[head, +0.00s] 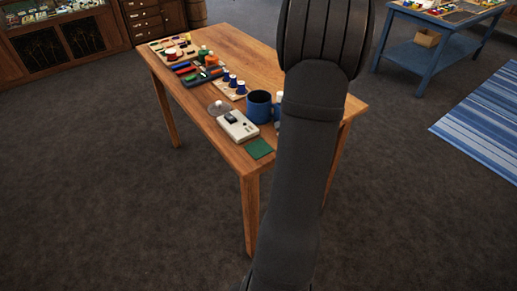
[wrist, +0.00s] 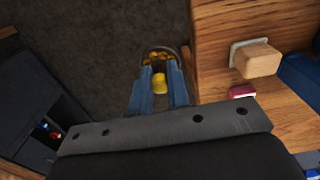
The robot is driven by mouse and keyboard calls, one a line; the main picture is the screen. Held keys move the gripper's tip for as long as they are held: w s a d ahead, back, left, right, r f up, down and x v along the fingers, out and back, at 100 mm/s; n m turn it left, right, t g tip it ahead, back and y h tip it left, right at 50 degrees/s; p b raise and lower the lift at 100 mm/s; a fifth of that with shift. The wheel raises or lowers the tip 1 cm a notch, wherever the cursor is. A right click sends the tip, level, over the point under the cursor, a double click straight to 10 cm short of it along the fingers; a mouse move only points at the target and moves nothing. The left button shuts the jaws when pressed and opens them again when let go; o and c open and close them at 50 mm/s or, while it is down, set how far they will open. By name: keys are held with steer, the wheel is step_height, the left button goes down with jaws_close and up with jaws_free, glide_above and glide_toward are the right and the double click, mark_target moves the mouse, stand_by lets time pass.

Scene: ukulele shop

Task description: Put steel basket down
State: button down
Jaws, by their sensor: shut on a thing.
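In the wrist view, my gripper (wrist: 159,68) has two blue fingers, shut on the rim of the steel basket (wrist: 180,50). The basket is small, rounded and grey, and holds yellow pieces (wrist: 157,55). A larger yellow piece (wrist: 160,80) shows between the fingers. The basket appears just beside the wooden table's edge (wrist: 194,45), with dark floor around it; its height cannot be told. In the head view my own arm hides the gripper and the basket.
The wooden table (head: 222,38) bears a white device (head: 237,127), a green square (head: 259,149), a blue mug (head: 259,106) and several small items. In the wrist view, a tan block (wrist: 260,62) and a pink thing (wrist: 241,92) lie near the edge. A dark cabinet (wrist: 35,105) stands at left.

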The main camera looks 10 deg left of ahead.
steer(key=s+a+r+m, duration=0.2)
steer(key=a+r+m, duration=0.2)
steer(key=r+m, duration=0.6)
steer(key=shift+n, duration=0.4)
steer(key=w+a+f, duration=0.1)
steer(key=a, duration=0.2)
steer(key=w+a+f, duration=0.1)
steer(key=a+f, duration=0.1)
steer(key=a, duration=0.2)
steer(key=w+a+f, duration=0.1)
steer(key=a+f, duration=0.1)
steer(key=a, duration=0.1)
steer(key=shift+w+a+f, duration=0.2)
steer(key=shift+w+a, duration=0.05)
steer(key=shift+a, duration=0.15)
steer(key=shift+f, duration=2)
steer(key=shift+f, duration=0.1)
steer(key=c, duration=1.7)
jaws_free()
steer(key=shift+c, duration=0.2)
steer(key=o, duration=0.4)
steer(key=shift+c, duration=0.2)
